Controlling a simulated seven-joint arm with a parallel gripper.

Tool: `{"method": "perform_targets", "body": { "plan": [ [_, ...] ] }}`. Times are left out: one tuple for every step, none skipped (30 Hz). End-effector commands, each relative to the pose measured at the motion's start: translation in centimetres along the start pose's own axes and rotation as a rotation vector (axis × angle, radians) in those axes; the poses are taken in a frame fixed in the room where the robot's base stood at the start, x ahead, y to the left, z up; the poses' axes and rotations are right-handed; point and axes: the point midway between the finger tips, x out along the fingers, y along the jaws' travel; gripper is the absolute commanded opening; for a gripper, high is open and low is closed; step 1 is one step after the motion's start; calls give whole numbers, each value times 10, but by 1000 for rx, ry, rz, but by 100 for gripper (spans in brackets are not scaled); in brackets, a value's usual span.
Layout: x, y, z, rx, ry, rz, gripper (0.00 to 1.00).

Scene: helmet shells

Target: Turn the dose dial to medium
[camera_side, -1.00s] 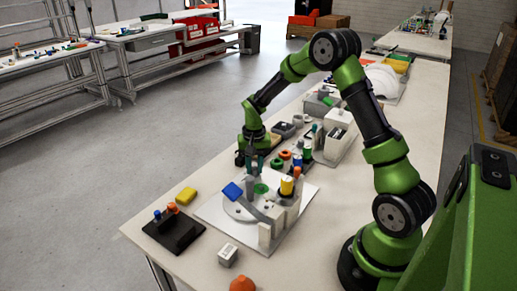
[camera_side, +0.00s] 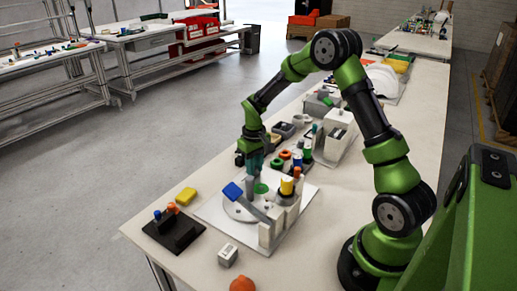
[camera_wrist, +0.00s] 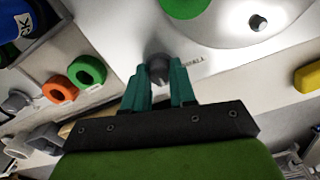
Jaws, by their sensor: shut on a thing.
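The dose dial is a dark grey knob (camera_wrist: 158,66) on the white base plate (camera_wrist: 120,25) of the station. In the wrist view my gripper (camera_wrist: 160,76) has its teal fingers shut on either side of the knob. Printed letters beside the knob, partly covered by a finger, seem to end in "MALL". In the side view my gripper (camera_side: 253,166) is low over the far left part of the station plate (camera_side: 213,207). The knob's pointer and exact setting cannot be made out.
The station's round white disc carries a green round piece (camera_wrist: 185,6) and a small dark knob (camera_wrist: 258,22). A tilted blue piece (camera_side: 232,191) stands close to my gripper. Green (camera_wrist: 87,70) and orange (camera_wrist: 60,89) rings and a yellow block (camera_wrist: 308,77) lie nearby.

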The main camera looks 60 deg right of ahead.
Motion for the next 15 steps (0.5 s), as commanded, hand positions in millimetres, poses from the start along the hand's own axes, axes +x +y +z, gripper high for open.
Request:
{"method": "perform_targets", "body": {
  "plan": [
    [-1,0,0,-3,-1,0,0],
    [-1,0,0,-6,-1,-1,0],
    [-1,0,0,-7,-1,-1,0],
    [-1,0,0,-8,-1,-1,0],
    [-1,0,0,-8,-1,0,0],
    [-1,0,0,-9,-1,0,0],
    [-1,0,0,-9,-1,-1,0],
    [-1,0,0,-8,-1,0,0],
    [-1,0,0,-8,-1,-1,0],
    [-1,0,0,-8,-1,0,0],
    [-1,0,0,-8,-1,0,0],
    [-1,0,0,-7,-1,-1,0],
    [-1,0,0,-7,-1,-1,0],
    [-1,0,0,-7,-1,0,29],
    [-1,0,0,-7,-1,-1,35]
  ]
}}
